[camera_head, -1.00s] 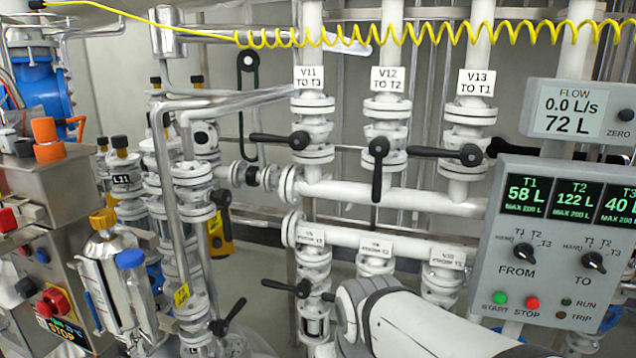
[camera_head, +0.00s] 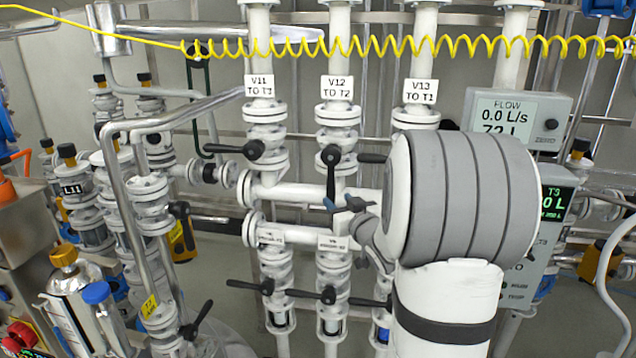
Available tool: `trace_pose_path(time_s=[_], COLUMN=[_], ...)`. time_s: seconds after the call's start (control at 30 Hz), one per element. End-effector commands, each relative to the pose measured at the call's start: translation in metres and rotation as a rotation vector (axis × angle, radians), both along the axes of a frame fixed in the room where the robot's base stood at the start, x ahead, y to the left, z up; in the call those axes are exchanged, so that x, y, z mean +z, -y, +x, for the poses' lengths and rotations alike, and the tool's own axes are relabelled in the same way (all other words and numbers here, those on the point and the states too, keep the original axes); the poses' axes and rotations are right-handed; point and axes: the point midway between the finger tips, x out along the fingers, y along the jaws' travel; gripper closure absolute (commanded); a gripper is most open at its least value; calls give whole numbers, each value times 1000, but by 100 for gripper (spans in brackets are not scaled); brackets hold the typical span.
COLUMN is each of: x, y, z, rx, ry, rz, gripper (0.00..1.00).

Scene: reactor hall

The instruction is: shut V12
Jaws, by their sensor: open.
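The V12 valve (camera_head: 336,140) stands on the middle upright white pipe, under its label "V12 TO T2" (camera_head: 337,87). Its black lever (camera_head: 331,178) hangs straight down, in line with the pipe. My gripper (camera_head: 345,205) has small dark-blue fingers and is open. It is at the lever's lower end, with one finger overlapping the lever tip in the picture. I cannot tell whether they touch or how far apart they are in depth. My arm, coming from the lower right, hides what lies behind it.
The V11 lever (camera_head: 228,149) points left, across its pipe. The V13 lever (camera_head: 370,158) also points left, its hub hidden by my arm. Lower valves have sideways levers (camera_head: 305,295). My arm covers much of the control panel (camera_head: 548,240). A yellow coiled cable (camera_head: 400,45) crosses above.

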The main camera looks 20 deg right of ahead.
Motion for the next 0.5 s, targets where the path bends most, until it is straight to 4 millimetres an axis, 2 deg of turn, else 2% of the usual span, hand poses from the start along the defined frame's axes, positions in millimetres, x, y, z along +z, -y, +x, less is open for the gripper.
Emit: trace_pose_path(time_s=[0.17,0.5], x=[5,5], y=[2,1], z=[12,63], rx=[17,16], ry=[25,23], rz=[5,5], gripper=[58,58])
